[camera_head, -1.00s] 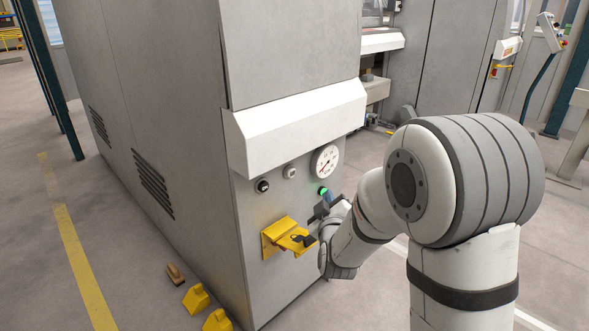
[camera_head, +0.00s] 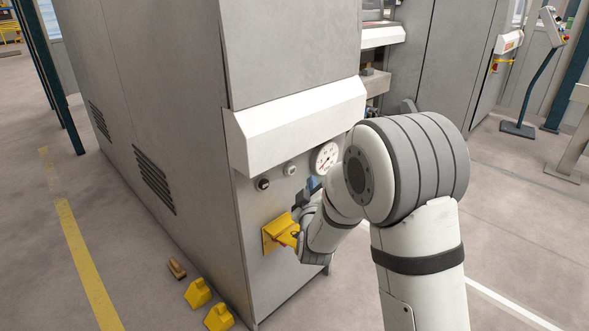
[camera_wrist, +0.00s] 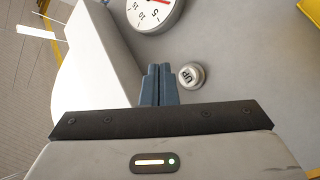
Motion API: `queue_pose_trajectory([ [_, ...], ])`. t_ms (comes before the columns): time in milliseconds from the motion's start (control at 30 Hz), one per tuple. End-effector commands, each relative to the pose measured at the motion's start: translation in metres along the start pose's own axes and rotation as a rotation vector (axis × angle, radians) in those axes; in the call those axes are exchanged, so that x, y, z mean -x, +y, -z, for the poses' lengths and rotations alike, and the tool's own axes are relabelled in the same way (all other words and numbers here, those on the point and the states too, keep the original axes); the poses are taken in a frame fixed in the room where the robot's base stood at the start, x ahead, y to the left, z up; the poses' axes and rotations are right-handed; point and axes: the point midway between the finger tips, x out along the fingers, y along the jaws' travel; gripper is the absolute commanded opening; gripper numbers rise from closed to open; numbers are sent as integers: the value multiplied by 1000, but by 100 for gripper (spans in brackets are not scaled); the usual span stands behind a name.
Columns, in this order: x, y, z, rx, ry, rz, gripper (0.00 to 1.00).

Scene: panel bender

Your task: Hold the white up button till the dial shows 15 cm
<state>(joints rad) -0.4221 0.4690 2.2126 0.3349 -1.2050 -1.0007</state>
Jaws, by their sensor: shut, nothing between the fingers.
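The white up button (camera_head: 290,170) is a small round knob on the grey machine's front panel, left of the dial. In the wrist view the up button (camera_wrist: 190,76) is marked UP and lies just right of my fingertips, with a gap to them. My gripper (camera_wrist: 158,70) is shut and empty; in the head view my gripper (camera_head: 311,184) is in front of the panel, right of and below the button.
A dark round knob (camera_head: 263,184) is left of the button. A white sloped hood (camera_head: 297,125) overhangs the panel. Two yellow blocks (camera_head: 198,293) and a brown block (camera_head: 177,268) lie on the floor.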

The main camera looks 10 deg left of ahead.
Motion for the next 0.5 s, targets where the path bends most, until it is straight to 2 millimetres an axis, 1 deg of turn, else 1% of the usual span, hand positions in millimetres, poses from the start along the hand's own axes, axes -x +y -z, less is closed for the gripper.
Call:
queue_pose_trajectory([
  [33,-6,-3,6,0,1,2,0],
  [200,-19,-16,14,0,1,1,0],
  [333,-26,-20,19,0,1,-1,0],
  [500,-29,-22,21,1,-1,0,0],
])
